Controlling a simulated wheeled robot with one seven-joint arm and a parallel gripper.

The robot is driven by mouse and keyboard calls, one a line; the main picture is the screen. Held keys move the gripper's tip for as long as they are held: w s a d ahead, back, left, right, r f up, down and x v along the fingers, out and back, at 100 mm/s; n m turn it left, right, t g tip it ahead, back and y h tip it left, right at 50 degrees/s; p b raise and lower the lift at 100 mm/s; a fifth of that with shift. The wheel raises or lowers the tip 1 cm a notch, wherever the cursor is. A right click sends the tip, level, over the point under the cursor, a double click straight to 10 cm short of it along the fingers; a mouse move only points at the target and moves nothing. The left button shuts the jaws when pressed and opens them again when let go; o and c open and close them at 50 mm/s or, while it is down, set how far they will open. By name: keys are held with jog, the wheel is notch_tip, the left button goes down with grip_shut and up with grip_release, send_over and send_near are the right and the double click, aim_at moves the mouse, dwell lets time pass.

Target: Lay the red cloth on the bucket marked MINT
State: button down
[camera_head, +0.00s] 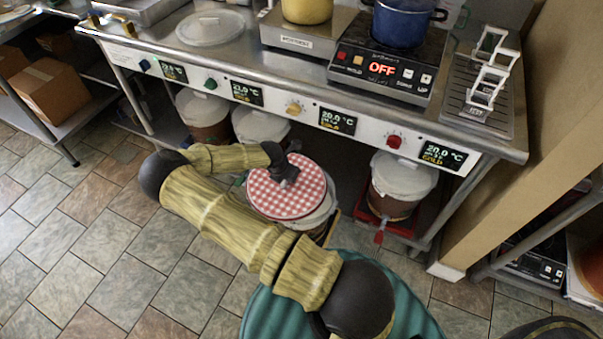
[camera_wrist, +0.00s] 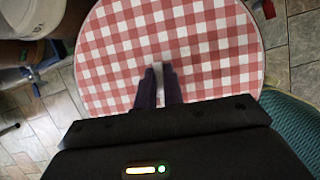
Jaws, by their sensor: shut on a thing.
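The red cloth (camera_head: 263,200) is a round, flat, red-and-white checked piece in front of the counter. It also fills the middle of the wrist view (camera_wrist: 105,50). My gripper (camera_head: 285,178) is shut on the cloth near its upper edge in the head view; the fingers also show over the checks in the wrist view (camera_wrist: 160,75). A pale bucket (camera_head: 322,222) shows just below the cloth's right edge, its top mostly hidden. I cannot tell whether cloth and bucket touch. No MINT marking is readable on any bucket.
White-topped buckets stand under the counter at left (camera_head: 203,112), centre (camera_head: 258,125) and right (camera_head: 402,178), the right one on a red tray with a red tap. The counter's front panel (camera_head: 300,108) carries knobs and displays. Tiled floor (camera_head: 130,265) is clear at left.

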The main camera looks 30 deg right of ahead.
aim_at(302, 177)
jog(key=d+n+b, duration=0.1)
jog(key=n, duration=0.1)
jog(key=d+n+t+y+b, duration=0.1)
jog(key=d, duration=0.1)
jog(key=d+n+b, duration=0.1)
jog(key=n, duration=0.1)
jog(key=shift+d+f+n+y+b, duration=0.15)
jog(key=shift+f+n+y+b, duration=0.15)
jog(key=shift+f+b, duration=0.1)
jog(key=shift+d+r+n+t, duration=0.1)
jog(key=shift+d+n+t, duration=0.2)
jog(key=shift+d+n, duration=0.35)
jog(key=shift+a, duration=0.15)
jog(key=shift+b, duration=0.4)
notch_tip(302, 177, down, 4)
jog(key=b, duration=0.3)
jog(key=shift+y+b, duration=0.3)
jog(key=shift+b, duration=0.05)
jog(key=shift+f+b, duration=0.35)
jog(key=shift+f, duration=0.35)
jog(key=shift+p, duration=0.55)
jog(key=shift+f, duration=0.8)
dwell(2.2)
